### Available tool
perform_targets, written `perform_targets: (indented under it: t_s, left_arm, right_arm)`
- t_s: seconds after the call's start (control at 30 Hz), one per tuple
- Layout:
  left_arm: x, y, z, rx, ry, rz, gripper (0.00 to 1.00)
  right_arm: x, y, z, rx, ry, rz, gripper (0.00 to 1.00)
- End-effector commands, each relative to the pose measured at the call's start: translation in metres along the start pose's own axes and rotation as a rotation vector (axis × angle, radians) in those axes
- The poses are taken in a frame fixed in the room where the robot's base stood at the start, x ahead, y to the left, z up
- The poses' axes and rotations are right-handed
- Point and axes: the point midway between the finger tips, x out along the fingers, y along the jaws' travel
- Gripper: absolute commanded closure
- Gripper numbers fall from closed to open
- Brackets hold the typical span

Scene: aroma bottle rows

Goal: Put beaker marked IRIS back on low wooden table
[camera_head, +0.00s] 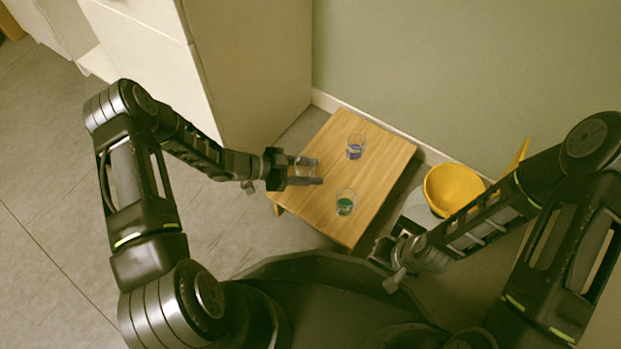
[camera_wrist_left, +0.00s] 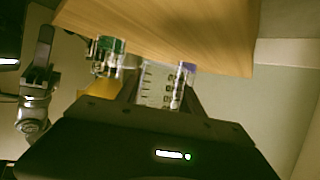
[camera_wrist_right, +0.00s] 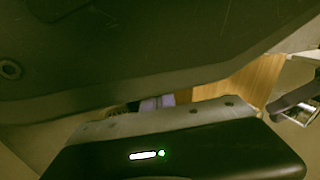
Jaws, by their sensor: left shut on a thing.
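The low wooden table (camera_head: 325,150) stands by the wall. My left gripper (camera_head: 308,170) is shut on a clear beaker (camera_wrist_left: 157,88) at the left part of the table; from these views I cannot tell whether it touches the top. Dark marks show on its glass in the left wrist view, but I cannot read a name. A beaker with purple contents (camera_head: 355,150) stands at the back, and one with green contents (camera_head: 345,204) stands nearer the front. My right gripper (camera_head: 391,268) is low beside the table's front right; its jaws are not clear.
A yellow bowl-like container (camera_head: 452,187) sits on something pale to the right of the table. A tall pale cabinet (camera_head: 250,65) stands behind left. The right part of the tabletop is clear. Grey floor (camera_head: 215,225) lies open at the left.

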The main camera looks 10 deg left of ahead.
Motion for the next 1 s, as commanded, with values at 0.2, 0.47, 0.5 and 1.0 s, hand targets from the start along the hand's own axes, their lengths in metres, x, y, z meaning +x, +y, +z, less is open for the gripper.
perform_targets:
  t_s: [0.2, 0.47, 0.5, 1.0]
  left_arm:
    - [0.006, 0.001, 0.015, -0.003, 0.0, 0.001, 0.98]
    - [0.015, 0.0, 0.035, 0.0, 0.002, 0.0, 0.98]
    - [0.015, 0.0, 0.034, 0.0, 0.001, 0.0, 0.98]
    - [0.016, 0.0, 0.037, 0.0, 0.0, 0.0, 0.4]
  right_arm:
    - [0.009, 0.004, 0.0, 0.001, 0.001, -0.001, 1.0]
    - [0.017, 0.007, -0.002, 0.003, 0.002, -0.003, 1.0]
    - [0.016, 0.007, -0.002, 0.002, 0.002, -0.003, 1.0]
    - [0.016, 0.006, -0.002, 0.002, 0.002, -0.003, 1.0]
